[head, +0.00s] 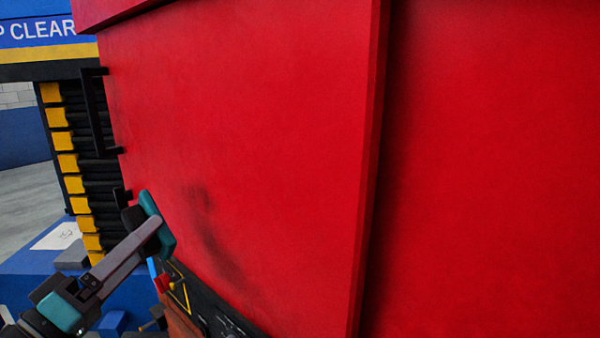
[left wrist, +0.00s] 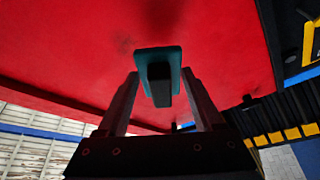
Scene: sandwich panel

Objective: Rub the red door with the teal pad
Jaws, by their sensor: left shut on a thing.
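The red door (head: 240,120) fills the middle of the head view, its surface flat and upright. A dark smudge (head: 212,235) marks its lower part. My left gripper (head: 147,228) is at the door's lower left and is shut on the teal pad (head: 167,241). In the left wrist view the pad (left wrist: 158,53) stands beyond the fingertips, held by its black handle (left wrist: 160,88), with the red door (left wrist: 60,50) behind it. The pad is close to the door, left of the smudge; I cannot tell whether it touches. My right gripper is not in view.
A black handle (head: 94,112) sticks out at the door's left edge. Yellow and black stacked parts (head: 68,163) stand left of it. A dark panel with a yellow triangle (head: 180,290) lies below the door. Another red panel (head: 490,170) is at the right.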

